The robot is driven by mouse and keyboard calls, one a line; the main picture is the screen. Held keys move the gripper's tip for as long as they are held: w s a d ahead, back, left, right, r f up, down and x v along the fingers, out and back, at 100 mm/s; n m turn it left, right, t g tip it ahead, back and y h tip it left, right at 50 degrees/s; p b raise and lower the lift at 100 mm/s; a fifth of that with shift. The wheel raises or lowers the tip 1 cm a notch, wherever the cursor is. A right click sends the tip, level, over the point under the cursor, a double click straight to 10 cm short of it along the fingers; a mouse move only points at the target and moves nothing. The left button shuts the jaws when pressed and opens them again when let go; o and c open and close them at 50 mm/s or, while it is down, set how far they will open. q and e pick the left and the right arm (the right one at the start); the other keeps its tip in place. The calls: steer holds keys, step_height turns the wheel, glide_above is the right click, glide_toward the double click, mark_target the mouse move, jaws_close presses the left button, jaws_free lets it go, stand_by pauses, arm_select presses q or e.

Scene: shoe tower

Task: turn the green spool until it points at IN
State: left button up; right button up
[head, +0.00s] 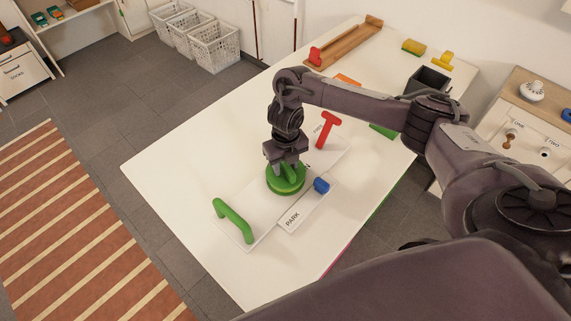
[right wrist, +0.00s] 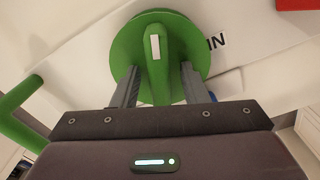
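The green spool (head: 283,187) sits on a white board (head: 262,218) on the table. In the right wrist view the spool (right wrist: 128,50) is a round disc with a raised grip bar, and a white mark (right wrist: 155,47) on the bar points toward the top of the picture. The IN label (right wrist: 216,42) lies right of the disc, off the mark's line. My right gripper (right wrist: 158,68) is over the spool, its fingers on either side of the bar. A gap shows at the right finger, so it looks open. My left gripper is out of view.
A blue peg (head: 321,186) is close right of the spool, by a PARK label (head: 292,219). A red T-shaped handle (head: 327,128) stands behind. The table's left part is clear.

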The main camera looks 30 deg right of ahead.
steer(key=c, duration=0.4)
jaws_close()
